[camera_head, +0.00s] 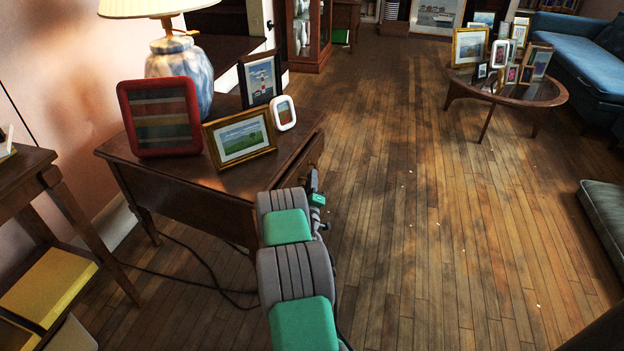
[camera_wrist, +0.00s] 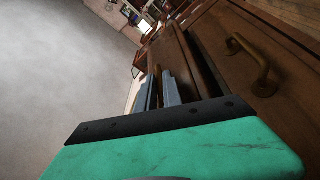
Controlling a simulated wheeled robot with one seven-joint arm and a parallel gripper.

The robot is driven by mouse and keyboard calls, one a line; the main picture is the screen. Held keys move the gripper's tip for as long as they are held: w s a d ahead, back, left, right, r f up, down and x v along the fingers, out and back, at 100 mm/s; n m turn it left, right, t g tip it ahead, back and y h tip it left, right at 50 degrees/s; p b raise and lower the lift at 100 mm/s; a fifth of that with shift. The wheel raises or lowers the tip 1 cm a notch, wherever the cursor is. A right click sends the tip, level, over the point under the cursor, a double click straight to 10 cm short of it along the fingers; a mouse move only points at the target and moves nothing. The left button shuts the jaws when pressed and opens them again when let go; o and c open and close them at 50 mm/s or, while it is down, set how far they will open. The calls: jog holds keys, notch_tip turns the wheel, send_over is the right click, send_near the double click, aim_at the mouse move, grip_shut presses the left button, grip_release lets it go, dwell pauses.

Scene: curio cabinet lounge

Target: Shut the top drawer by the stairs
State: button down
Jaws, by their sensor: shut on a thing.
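The brown wooden cabinet (camera_head: 225,185) stands at the left, with its drawer side facing right. In the wrist view, the top drawer (camera_wrist: 181,60) shows as a brown front, with a dark gap between it and the cabinet body; it stands a little open. My gripper (camera_head: 315,186) is at the cabinet's right side. In the wrist view, its two grey fingers (camera_wrist: 160,92) are closed around a narrow brownish piece at the drawer front, which looks like the handle. The fingers and my green wrist casing hide much of it. A second brass handle (camera_wrist: 250,64) is on another front at the right.
A lamp (camera_head: 180,70), a red frame (camera_head: 160,116), a gold frame (camera_head: 240,138) and other small frames stand on the cabinet top. A cable (camera_head: 185,277) lies on the floor.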

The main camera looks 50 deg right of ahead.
aim_at(298, 182)
jog(key=w, duration=0.2)
jog(key=w+a+b, duration=0.1)
jog(key=shift+w, duration=0.4)
jog(key=shift+w+a+b, duration=0.15)
jog(key=shift+w+b, duration=0.2)
jog(key=shift+r, duration=0.1)
jog(key=c, duration=1.6)
grip_release()
jog(key=shift+w, duration=0.2)
jog(key=shift+o, duration=0.5)
jog(key=shift+s, duration=0.1)
jog(key=v, duration=0.7)
jog(key=shift+s+a, duration=0.25)
jog(key=shift+a, duration=0.05)
jog(key=shift+f, duration=0.2)
